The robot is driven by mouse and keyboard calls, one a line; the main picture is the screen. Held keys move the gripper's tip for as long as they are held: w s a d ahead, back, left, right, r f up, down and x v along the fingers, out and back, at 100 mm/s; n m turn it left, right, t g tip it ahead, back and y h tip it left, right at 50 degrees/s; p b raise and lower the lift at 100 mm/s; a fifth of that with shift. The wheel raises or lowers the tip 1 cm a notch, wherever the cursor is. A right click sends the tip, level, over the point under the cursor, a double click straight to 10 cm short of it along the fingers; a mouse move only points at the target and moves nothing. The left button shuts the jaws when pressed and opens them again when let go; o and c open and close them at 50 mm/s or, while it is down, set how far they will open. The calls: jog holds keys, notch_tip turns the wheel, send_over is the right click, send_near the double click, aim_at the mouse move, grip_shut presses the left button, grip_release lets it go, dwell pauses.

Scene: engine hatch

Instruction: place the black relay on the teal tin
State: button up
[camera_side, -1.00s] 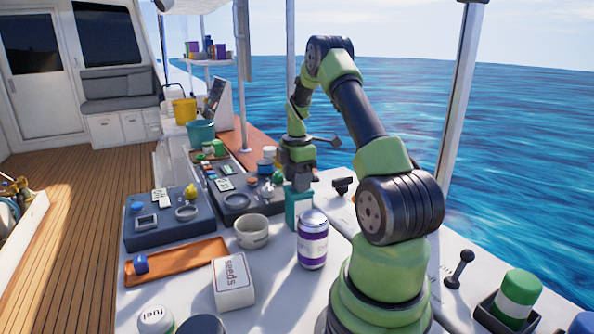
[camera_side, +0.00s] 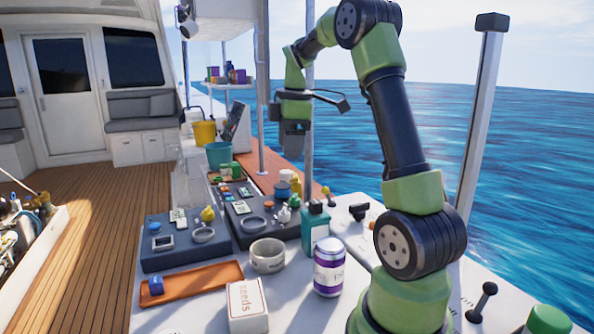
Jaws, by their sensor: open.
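The teal tin (camera_side: 316,232) stands upright on the white work surface, behind the purple-and-white can. A small dark block, which looks like the black relay (camera_side: 316,207), sits on top of the tin. My gripper (camera_side: 292,151) is open and empty, raised well above the tin and a little to its left, apart from both. The exact seating of the relay on the tin is too small to tell.
A purple-and-white can (camera_side: 329,267) stands in front of the tin. A grey mug (camera_side: 268,255), a seeds box (camera_side: 247,306) and an orange tray (camera_side: 190,284) are to its left. Dark panels (camera_side: 185,240) with small parts lie further left. A post (camera_side: 309,110) rises behind.

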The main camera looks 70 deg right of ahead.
jog(key=a+r+m+t, duration=0.2)
jog(key=a+r+m, duration=0.15)
jog(key=a, duration=0.75)
jog(key=s+a+m+t+y, duration=0.2)
jog(key=s+a+m+t, duration=0.2)
jog(key=a, duration=1.1)
jog(key=s+m, duration=0.3)
jog(key=s, duration=0.3)
jog(key=shift+s+f+y, duration=0.15)
jog(key=shift+f+y, duration=0.15)
jog(key=shift+f, duration=0.1)
